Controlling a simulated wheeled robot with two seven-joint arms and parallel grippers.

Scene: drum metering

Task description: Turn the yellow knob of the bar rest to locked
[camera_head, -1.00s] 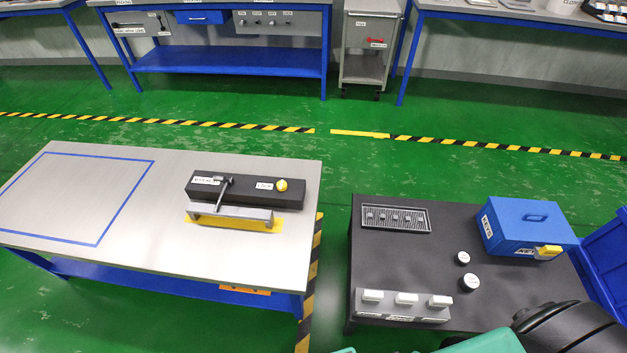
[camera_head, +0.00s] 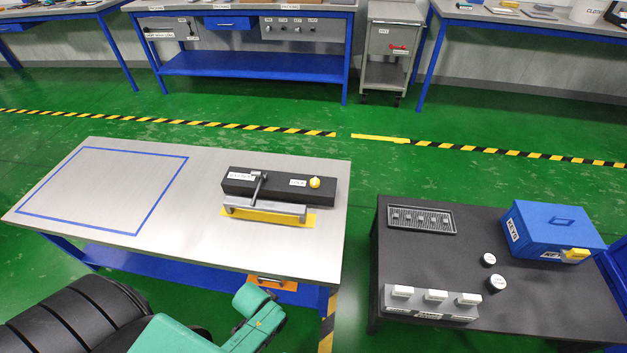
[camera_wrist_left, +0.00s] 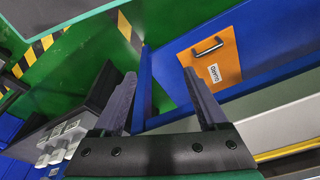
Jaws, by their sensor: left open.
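The yellow knob (camera_head: 315,183) sits on the right end of the black block of the bar rest (camera_head: 275,188), right of a white label that seems to read LOCK. Its exact turn is too small to tell. A grey bar lies along the block's front edge, above a yellow strip, with a dark lever across it. My left arm comes in from the lower left, with its wrist in front of the table and below the bar rest. In the left wrist view my left gripper (camera_wrist_left: 160,85) is open and empty. The knob is outside that view. My right gripper is out of view.
The bar rest stands on a grey table (camera_head: 120,205) with a blue outlined square. An orange panel with a handle (camera_wrist_left: 210,58) is under the table's front edge. A black table (camera_head: 420,260) with a blue box (camera_head: 550,232) stands to the right, across a gap.

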